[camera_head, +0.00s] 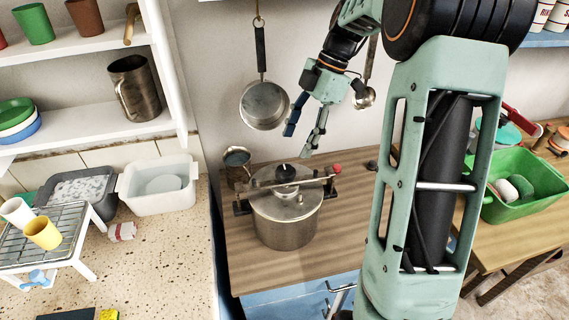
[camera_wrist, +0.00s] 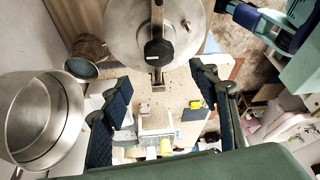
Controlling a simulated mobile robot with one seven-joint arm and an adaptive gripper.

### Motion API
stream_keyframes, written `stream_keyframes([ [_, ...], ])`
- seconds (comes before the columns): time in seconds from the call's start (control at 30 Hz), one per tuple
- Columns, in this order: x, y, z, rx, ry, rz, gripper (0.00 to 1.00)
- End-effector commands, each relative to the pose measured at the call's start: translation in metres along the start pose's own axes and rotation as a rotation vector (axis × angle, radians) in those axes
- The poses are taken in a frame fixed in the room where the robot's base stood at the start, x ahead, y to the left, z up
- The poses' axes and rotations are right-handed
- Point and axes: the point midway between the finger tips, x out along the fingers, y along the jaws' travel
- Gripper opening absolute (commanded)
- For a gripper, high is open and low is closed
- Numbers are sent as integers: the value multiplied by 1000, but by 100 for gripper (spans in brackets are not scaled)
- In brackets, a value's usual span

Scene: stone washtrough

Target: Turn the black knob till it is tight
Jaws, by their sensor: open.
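A steel pot (camera_head: 287,230) stands on the wooden counter with a flat lid and a bar (camera_head: 308,183) across its top. The black knob (camera_head: 286,172) sits on the middle of the bar. In the wrist view the knob (camera_wrist: 158,51) shows over the steel lid (camera_wrist: 122,30), beyond the fingertips. My gripper (camera_head: 300,140) is open and empty, above and slightly right of the knob, apart from it. In the wrist view its two blue-padded fingers (camera_wrist: 161,78) stand wide apart with nothing between them.
A red ball (camera_head: 337,168) tips a rod beside the lid. A pan (camera_head: 264,105) and ladle (camera_head: 364,97) hang on the wall close to my gripper. A small metal cup (camera_head: 237,162) stands behind the pot. A green tub (camera_head: 520,205) is at right. Counter in front of the pot is clear.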

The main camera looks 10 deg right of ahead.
Motion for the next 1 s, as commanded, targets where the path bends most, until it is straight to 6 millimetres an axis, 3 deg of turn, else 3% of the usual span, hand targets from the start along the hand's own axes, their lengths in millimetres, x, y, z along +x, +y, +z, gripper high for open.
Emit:
stream_keyframes([
  [0.2,43,-1,-1,2,3,-5,55],
  [0.43,76,-1,-1,3,1,-3,55],
  [0.87,87,0,0,2,-1,0,55],
  [1.0,87,0,0,3,-1,0,40],
])
